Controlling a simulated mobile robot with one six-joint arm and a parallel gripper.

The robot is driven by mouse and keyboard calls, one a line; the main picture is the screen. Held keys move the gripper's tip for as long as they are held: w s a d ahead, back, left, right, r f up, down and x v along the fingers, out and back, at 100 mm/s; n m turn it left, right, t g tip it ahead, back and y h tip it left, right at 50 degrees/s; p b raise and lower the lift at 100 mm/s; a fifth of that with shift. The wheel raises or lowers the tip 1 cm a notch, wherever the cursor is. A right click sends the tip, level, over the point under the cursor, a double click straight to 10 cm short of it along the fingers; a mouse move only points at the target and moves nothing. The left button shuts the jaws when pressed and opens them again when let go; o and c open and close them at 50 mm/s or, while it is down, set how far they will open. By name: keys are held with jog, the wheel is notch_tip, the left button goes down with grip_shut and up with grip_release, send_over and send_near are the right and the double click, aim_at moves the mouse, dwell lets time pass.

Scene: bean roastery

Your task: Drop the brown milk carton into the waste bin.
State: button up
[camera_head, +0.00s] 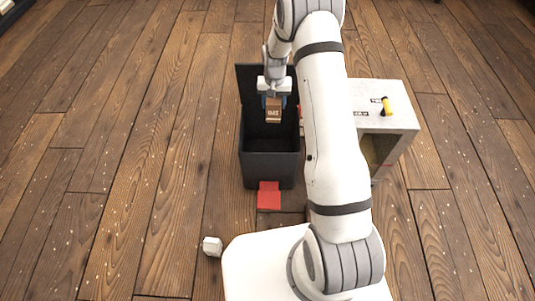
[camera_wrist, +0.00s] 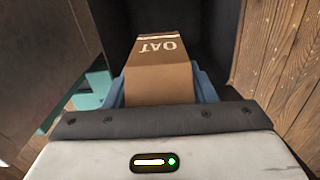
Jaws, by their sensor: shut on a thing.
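The brown carton (camera_head: 273,109) is held in my gripper (camera_head: 273,100), which is shut on it. In the wrist view the carton (camera_wrist: 160,70) shows the letters "OAT" and sits between blue fingers (camera_wrist: 160,88). The black waste bin (camera_head: 268,168) stands on the floor with its lid raised at the back and a red pedal at its front. The carton is over the bin's open mouth in the head view. In the wrist view the bin's dark inside (camera_wrist: 190,22) lies beyond the carton. How deep the carton hangs is hard to tell.
A pale grey cabinet (camera_head: 400,113) with an open front stands right of the bin, with a yellow-handled object (camera_head: 386,105) on top. A small white block (camera_head: 212,246) lies on the wooden floor. The floor to the left is clear.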

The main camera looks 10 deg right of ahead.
notch_tip(320, 180, down, 4)
jog(key=shift+f+b, duration=0.1)
jog(key=shift+b, duration=0.95)
jog(key=o, duration=1.1)
jog(key=shift+c, duration=0.2)
jog(key=shift+r+p, duration=1.4)
jog(key=shift+r, duration=2.55)
